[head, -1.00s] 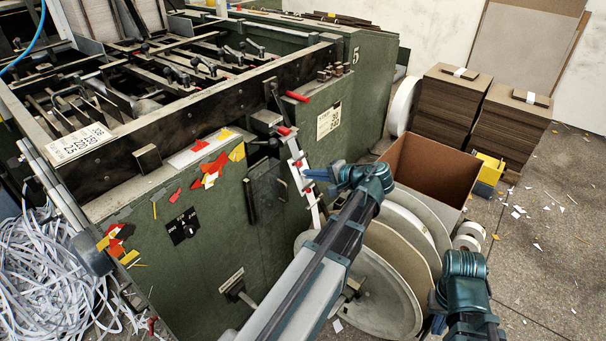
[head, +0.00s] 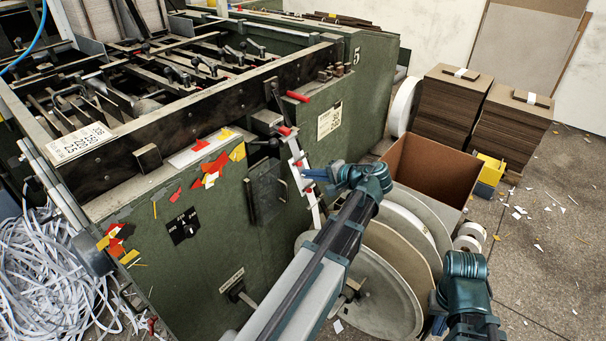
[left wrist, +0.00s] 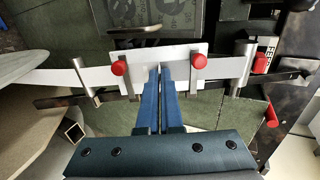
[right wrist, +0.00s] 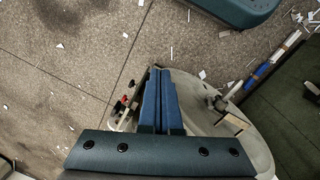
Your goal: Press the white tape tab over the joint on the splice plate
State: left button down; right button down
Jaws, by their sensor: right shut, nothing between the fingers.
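The splice plate (head: 297,166) is a narrow, pale plate with red knobs on the green machine's side, left of centre in the head view. In the left wrist view the splice plate (left wrist: 190,56) lies across a pale strip (left wrist: 222,75), with red knobs at both sides. My left gripper (head: 318,180) is at the plate, its blue fingers (left wrist: 161,68) together with the tips over the plate's middle; contact cannot be told. I cannot make out the white tape tab or the joint, which the fingers may cover. My right gripper (right wrist: 164,70) is shut and empty, away from the plate.
Large pale reels (head: 372,295) stand below and beside my left arm. An open brown box (head: 432,170) is behind them. Board stacks (head: 455,105) and a yellow bin (head: 487,172) are further back. Shredded paper (head: 50,270) lies at the left. Floor at the right is mostly clear.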

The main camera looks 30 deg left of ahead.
dwell(0.3)
pick_arm(q)
jog(key=c, duration=1)
grip_release()
jog(key=p+v, duration=0.5)
jog(key=v, duration=0.8)
jog(key=shift+d+p, duration=0.3)
jog(key=shift+p, duration=0.05)
jog(key=shift+r, duration=0.1)
jog(key=shift+s, duration=0.1)
